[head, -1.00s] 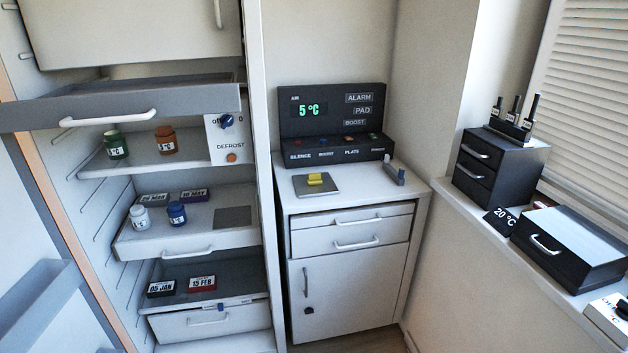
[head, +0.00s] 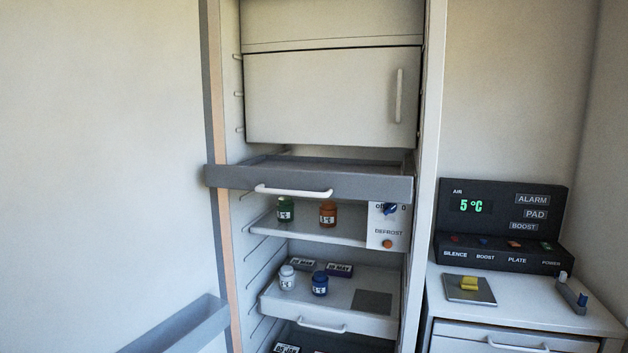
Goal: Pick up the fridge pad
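The open fridge (head: 228,250) stands in the middle of the head view. A flat dark grey square (head: 371,303) lies on the right part of its lower white shelf (head: 335,312). A second flat grey plate (head: 482,294) lies on the white cabinet top to the right, with a yellow block on it (head: 469,283). I cannot tell for certain which of the two is the fridge pad. Neither of my grippers is in view.
A grey drawer (head: 225,178) juts out above the shelves. Green (head: 285,210) and orange (head: 327,214) jars stand below it; white (head: 287,278) and blue (head: 320,284) jars stand lower. A black control panel (head: 480,235) reads 5 °C. The fridge door (head: 100,180) fills the left.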

